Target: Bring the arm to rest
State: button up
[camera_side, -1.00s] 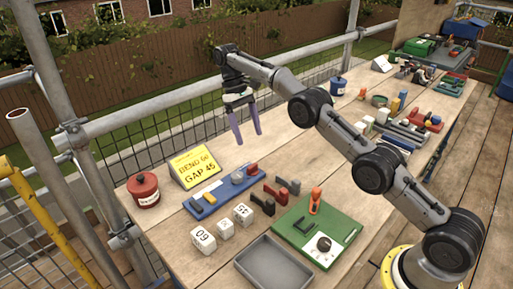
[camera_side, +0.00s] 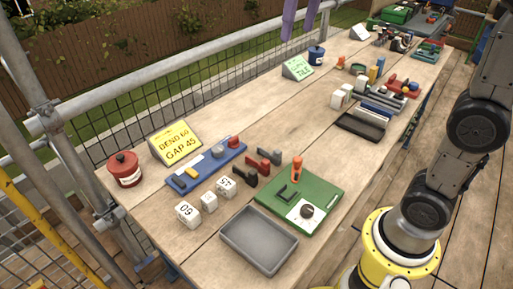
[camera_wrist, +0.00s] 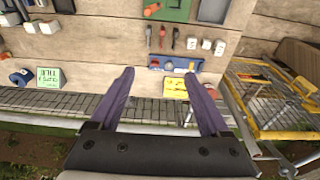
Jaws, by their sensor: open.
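My gripper (camera_wrist: 158,103) is open and empty in the wrist view, its two purple fingers spread wide. In the side view only its purple fingertips (camera_side: 300,22) show at the top edge, high above the far side of the bench; the rest of it is out of frame. My arm stands raised at the right of the side view. The wooden bench (camera_side: 270,115) lies below, and nothing touches the fingers.
On the bench are a yellow sign (camera_side: 175,143), a red pot (camera_side: 124,168), a blue rack (camera_side: 207,165), white number blocks (camera_side: 187,213), a grey tray (camera_side: 259,240) and a green board (camera_side: 322,200). Scaffold rails (camera_side: 180,80) run along the far edge. The bench middle is clear.

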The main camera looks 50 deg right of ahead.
jog(key=s+f+t, duration=0.2)
jog(key=s+f, duration=0.3)
jog(key=s, duration=0.7)
jog(key=s+f+t, duration=0.1)
jog(key=s+f, duration=0.1)
jog(key=f, duration=0.4)
jog(key=s+f, duration=0.2)
jog(key=f, duration=0.4)
jog(key=shift+s+a+f+t, duration=0.15)
jog(key=shift+s+f+t, duration=0.1)
jog(key=shift+t, duration=0.15)
